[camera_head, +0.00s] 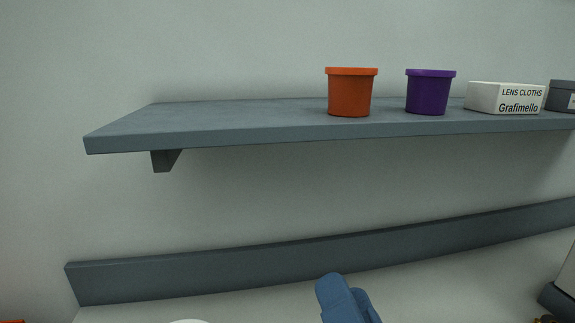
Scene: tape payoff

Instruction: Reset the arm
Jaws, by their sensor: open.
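A blue, rounded part of my arm (343,299) rises at the bottom edge of the head view, right of the middle.
A grey shelf (230,116) carries an orange tub (350,93), a purple tub (428,94), a white lens cloths box (504,98) and a dark box (562,95). A dark rail (200,272) runs below. A white rounded object (188,321) is cut off at the bottom.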

